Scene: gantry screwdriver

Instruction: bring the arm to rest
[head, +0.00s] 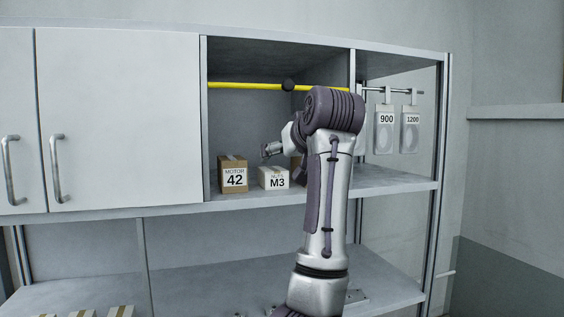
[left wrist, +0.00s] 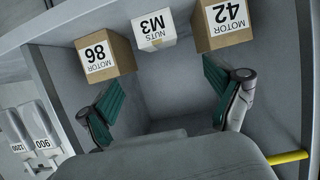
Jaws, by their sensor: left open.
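My left arm (head: 325,190) rises in front of the shelf unit and bends over into its open compartment. My left gripper (head: 268,150) is inside, just above the boxes. In the left wrist view its two green-padded fingers (left wrist: 165,108) are spread wide with nothing between them. The picture there is upside down, with the boxes beyond the fingertips and no clear contact. My right gripper is in neither view.
On the shelf stand a brown MOTOR 42 box (head: 233,174), a white NUTS M3 box (head: 273,178) and a brown MOTOR 86 box (left wrist: 105,57). A yellow bar (head: 240,85) crosses above. Tags 900 (head: 385,135) and 1200 (head: 410,135) hang right. Closed cabinet doors (head: 110,110) are left.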

